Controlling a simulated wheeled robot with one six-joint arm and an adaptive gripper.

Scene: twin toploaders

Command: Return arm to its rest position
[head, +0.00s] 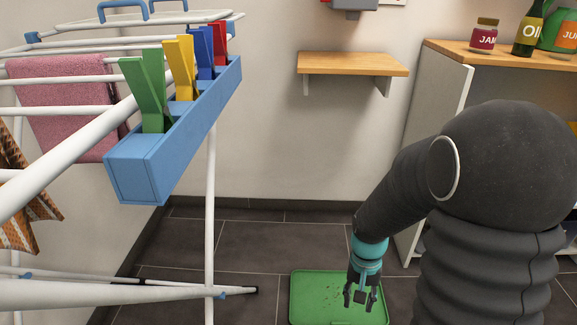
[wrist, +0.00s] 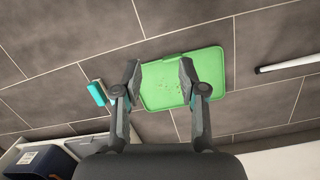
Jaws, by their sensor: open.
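My gripper (head: 361,297) hangs low at the end of my dark arm in the head view, in front of the green tray (head: 302,291) on the floor. In the wrist view my gripper (wrist: 160,72) has its two fingers spread apart, with nothing between them. The green tray (wrist: 213,58) lies flat below and beyond the fingertips in that view. Small dark specks show on the tray.
A drying rack (head: 95,115) with a blue box (head: 150,168) of coloured clothespins and a pink towel (head: 65,95) fills the left. A wooden wall shelf (head: 350,64) is empty. A cabinet (head: 440,100) with jars stands right. A teal object (wrist: 97,93) lies on the floor.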

